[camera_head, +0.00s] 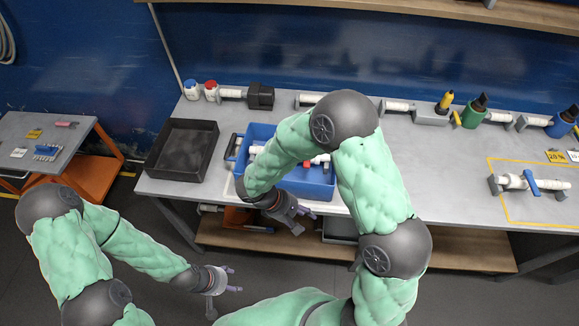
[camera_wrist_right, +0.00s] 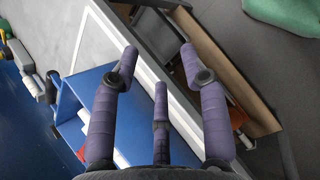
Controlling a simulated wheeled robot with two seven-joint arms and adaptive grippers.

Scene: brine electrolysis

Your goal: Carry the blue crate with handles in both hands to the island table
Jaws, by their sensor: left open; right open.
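The blue crate (camera_head: 318,188) sits on the grey workbench near its front edge, with white and red parts inside. A dark handle (camera_head: 232,147) shows at its left end; its right end is mostly behind my right arm. My right gripper (camera_head: 298,222) is open and empty at the crate's front side, just off the bench edge. The right wrist view shows its spread purple fingers (camera_wrist_right: 160,70) over the blue crate wall (camera_wrist_right: 85,90) and the bench edge. My left gripper (camera_head: 230,280) is open and empty, low in front of the bench, apart from the crate.
A black tray (camera_head: 183,150) stands just left of the crate. Bottles and white pipe pieces line the back of the bench. A valve assembly (camera_head: 530,184) lies in a yellow outline at right. A small orange-framed table (camera_head: 85,142) stands at far left. A wooden shelf (camera_head: 450,258) is below the bench.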

